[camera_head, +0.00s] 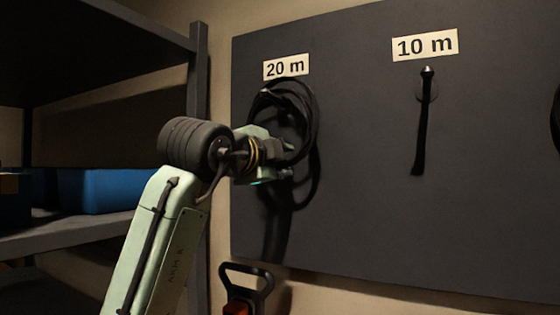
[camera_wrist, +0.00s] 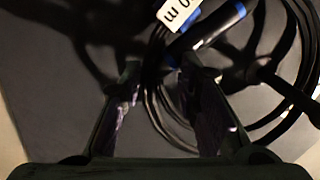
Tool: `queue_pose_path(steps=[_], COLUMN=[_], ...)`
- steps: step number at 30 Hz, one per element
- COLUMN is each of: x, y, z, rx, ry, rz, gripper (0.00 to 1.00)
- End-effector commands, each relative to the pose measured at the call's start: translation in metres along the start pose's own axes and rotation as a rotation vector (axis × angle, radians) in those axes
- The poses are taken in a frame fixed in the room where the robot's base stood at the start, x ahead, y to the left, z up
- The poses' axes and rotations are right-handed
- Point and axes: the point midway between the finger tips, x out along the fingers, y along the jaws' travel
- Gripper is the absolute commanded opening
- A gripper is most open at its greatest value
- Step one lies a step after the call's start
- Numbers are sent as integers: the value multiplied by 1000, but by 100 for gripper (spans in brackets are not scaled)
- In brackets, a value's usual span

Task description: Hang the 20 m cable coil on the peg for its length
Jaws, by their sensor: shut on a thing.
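The black cable coil (camera_head: 314,112) is against the dark board, just below the 20 m label (camera_head: 286,67). My gripper (camera_head: 286,160) is shut on the coil at its lower left part. In the wrist view, the coil (camera_wrist: 290,100) loops around and behind the right finger of my gripper (camera_wrist: 165,88). Blue-and-black connectors (camera_wrist: 212,30) and a white tag (camera_wrist: 180,12) show beside the cable. A dark rod (camera_wrist: 285,88) crosses the loop at the right and looks like the peg. I cannot tell whether the coil rests on it.
To the right is the 10 m label (camera_head: 425,45) with a bare peg (camera_head: 427,74) below it. A grey shelf (camera_head: 100,232) with a blue bin (camera_head: 120,190) stands at the left. A dark handled object (camera_head: 246,285) is below the board.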

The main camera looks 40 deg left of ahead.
Motion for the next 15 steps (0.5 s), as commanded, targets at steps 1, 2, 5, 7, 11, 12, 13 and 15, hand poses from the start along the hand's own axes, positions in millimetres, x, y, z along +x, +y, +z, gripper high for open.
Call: queue_pose_path(steps=[1,2,5,7,11,12,13,15], x=[2,2,2,1,1,1,1,1], y=[2,2,2,1,1,1,1,1], z=[0,0,0,0,0,0,0,0], rx=[-3,-3,-3,-2,-1,-1,-1,-1], ry=[1,1,1,1,1,1,1,0], rz=[5,5,5,4,2,2,2,2], gripper=[0,0,34,39,47,50,52,53])
